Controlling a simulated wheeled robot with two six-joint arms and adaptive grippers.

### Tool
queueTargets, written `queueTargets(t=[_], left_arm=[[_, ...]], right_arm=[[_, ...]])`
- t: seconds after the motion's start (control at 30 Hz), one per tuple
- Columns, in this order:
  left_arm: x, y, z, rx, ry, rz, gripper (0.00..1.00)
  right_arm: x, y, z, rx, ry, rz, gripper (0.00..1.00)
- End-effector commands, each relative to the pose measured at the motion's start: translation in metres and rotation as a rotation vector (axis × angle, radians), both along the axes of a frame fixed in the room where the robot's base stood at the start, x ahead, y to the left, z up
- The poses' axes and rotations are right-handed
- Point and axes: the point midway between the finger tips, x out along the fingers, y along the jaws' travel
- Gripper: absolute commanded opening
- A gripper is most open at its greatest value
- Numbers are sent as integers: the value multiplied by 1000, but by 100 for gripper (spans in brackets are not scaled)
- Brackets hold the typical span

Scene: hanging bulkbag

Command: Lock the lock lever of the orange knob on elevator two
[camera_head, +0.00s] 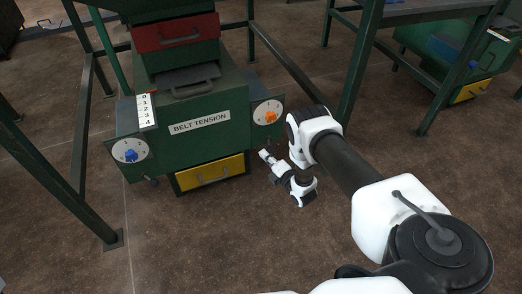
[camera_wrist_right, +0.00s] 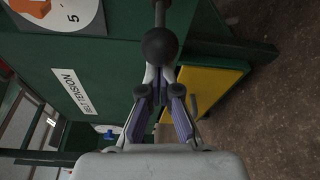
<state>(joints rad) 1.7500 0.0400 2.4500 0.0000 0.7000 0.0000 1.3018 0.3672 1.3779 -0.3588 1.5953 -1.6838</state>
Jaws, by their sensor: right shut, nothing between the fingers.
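The orange knob (camera_head: 270,117) sits on a white numbered dial at the right side of the green machine marked BELT TENSION. In the wrist view the dial (camera_wrist_right: 75,14) shows at the top left, with only part of the orange knob in frame. A dark lever with a black ball end (camera_wrist_right: 160,46) shows in front of my right gripper (camera_wrist_right: 162,76). The fingers are shut and empty, with their tips right at the ball; I cannot tell whether they touch it. In the head view my right gripper (camera_head: 265,156) is below the dial. My left gripper is out of view.
A blue knob (camera_head: 131,155) on a second dial sits at the machine's left side. A yellow drawer (camera_head: 212,173) is low at the front, left of my gripper. Green frame legs (camera_head: 78,145) stand around the machine. The brown floor in front is clear.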

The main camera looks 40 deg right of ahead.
Motion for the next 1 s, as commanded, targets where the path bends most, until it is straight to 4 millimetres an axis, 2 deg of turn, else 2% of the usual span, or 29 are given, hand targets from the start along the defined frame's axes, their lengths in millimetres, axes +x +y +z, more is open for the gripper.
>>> queueTargets(t=[0.03, 0.1, 0.27, 0.73, 1.0], left_arm=[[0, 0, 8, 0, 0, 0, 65], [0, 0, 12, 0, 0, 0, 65], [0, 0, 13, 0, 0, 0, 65], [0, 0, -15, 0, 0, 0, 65], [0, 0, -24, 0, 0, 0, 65]], right_arm=[[-3, -6, 5, -4, -1, 38, 0], [-7, -11, 4, -3, -2, 105, 0], [-13, -22, 1, -5, -2, 257, 0], [-23, -55, -4, -6, -1, 693, 0], [-23, -68, -1, -1, -1, 701, 0]])
